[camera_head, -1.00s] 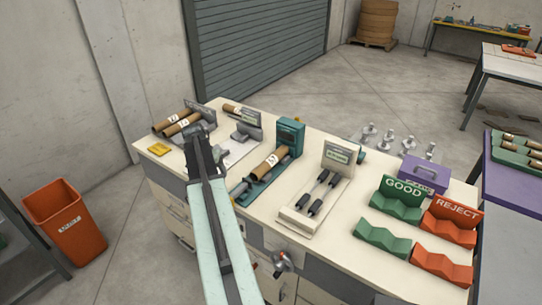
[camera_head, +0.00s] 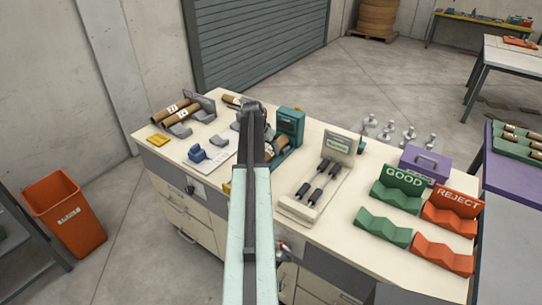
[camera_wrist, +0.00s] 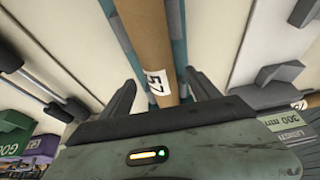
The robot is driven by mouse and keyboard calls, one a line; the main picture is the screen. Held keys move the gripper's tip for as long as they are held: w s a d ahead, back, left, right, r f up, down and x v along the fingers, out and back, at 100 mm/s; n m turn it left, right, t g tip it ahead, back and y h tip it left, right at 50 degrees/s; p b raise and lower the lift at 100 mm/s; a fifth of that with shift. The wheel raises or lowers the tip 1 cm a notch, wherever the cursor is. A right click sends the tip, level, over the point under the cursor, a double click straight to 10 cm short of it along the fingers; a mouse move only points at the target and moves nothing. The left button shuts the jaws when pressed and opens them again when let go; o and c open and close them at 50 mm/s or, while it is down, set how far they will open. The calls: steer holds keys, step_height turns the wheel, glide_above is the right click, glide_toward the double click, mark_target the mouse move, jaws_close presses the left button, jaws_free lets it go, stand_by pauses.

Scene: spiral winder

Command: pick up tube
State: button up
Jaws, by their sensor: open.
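A brown cardboard tube (camera_wrist: 150,38) with a white label reading 57 lies on the teal device in the wrist view. In that view it runs from the top edge down between the two dark fingers of my gripper (camera_wrist: 160,98), which are apart and not closed on it. In the head view my gripper (camera_head: 252,108) is over the teal device (camera_head: 290,125), and my arm hides much of it. Part of the tube (camera_head: 278,147) shows just right of the arm. I cannot tell the exact height of the fingers above it.
Two labelled tubes (camera_head: 175,111) lie on a rack at the left of the bench. A roller device (camera_head: 318,188) stands to the right, then green GOOD (camera_head: 402,180) and orange REJECT (camera_head: 452,210) holders. A blue object (camera_head: 197,153) sits on a white plate.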

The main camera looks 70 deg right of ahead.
mark_target(269, 149)
steer(key=b+x, duration=0.2)
steer(key=x, duration=0.2)
steer(key=shift+a+r, duration=0.1)
steer(key=shift+r, duration=0.1)
steer(key=c, duration=1.5)
step_height(269, 149, up, 8)
steer(key=p, duration=0.7)
steer(key=shift+a+f+p, duration=0.2)
steer(key=shift+p, duration=0.1)
steer(key=w+a, duration=0.1)
steer(key=a, duration=0.5)
steer(key=w+a, duration=0.2)
steer(key=a, duration=0.4)
steer(key=w+a, duration=0.1)
steer(key=a, duration=0.5)
steer(key=shift+w+f+b, duration=0.3)
steer(key=shift+w, duration=0.05)
steer(key=shift+w+a, duration=0.2)
steer(key=shift+a, duration=0.35)
steer(key=shift+a+r, duration=0.1)
